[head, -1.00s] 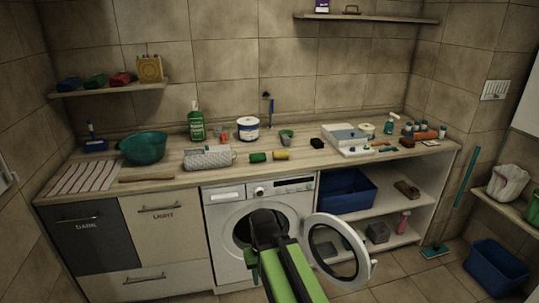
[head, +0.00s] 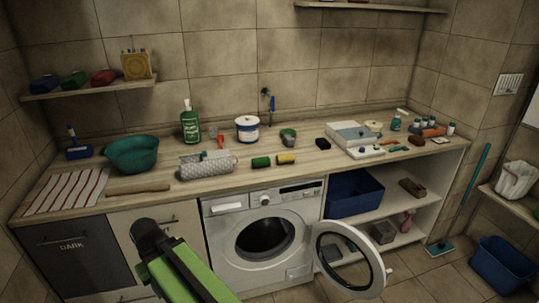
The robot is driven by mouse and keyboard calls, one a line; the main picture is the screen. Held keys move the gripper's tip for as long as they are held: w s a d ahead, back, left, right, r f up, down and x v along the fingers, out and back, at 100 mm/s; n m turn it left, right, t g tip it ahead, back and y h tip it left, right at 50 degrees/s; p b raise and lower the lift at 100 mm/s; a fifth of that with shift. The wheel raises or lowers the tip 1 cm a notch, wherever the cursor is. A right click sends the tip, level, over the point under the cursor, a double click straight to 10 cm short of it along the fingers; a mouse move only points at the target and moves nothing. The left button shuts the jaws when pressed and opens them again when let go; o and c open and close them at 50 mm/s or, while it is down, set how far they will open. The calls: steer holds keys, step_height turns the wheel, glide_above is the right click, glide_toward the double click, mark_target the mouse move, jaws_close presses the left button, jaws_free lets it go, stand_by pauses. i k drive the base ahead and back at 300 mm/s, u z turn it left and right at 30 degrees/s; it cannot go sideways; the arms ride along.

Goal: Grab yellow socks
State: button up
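A small yellow roll that looks like the yellow socks (head: 286,158) lies on the wooden counter (head: 235,178), above the washing machine. A similar green roll (head: 261,162) lies just to its left, and a black one (head: 323,143) lies farther right. My gripper (head: 148,232) is low at the left, in front of the light drawer and below the counter edge, well apart from the yellow roll. It is dark and seen from behind, so its fingers cannot be made out. I see nothing held in it.
The washing machine (head: 226,233) has its round door (head: 378,272) swung open to the right. A grey patterned case (head: 207,165), a teal bowl (head: 133,153), a wooden rod (head: 137,188) and a white box (head: 353,134) stand on the counter. The counter front before the yellow roll is clear.

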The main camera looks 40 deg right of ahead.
mark_target(287, 157)
steer(key=z, duration=0.15)
steer(key=i, duration=1.05)
steer(key=z, duration=0.65)
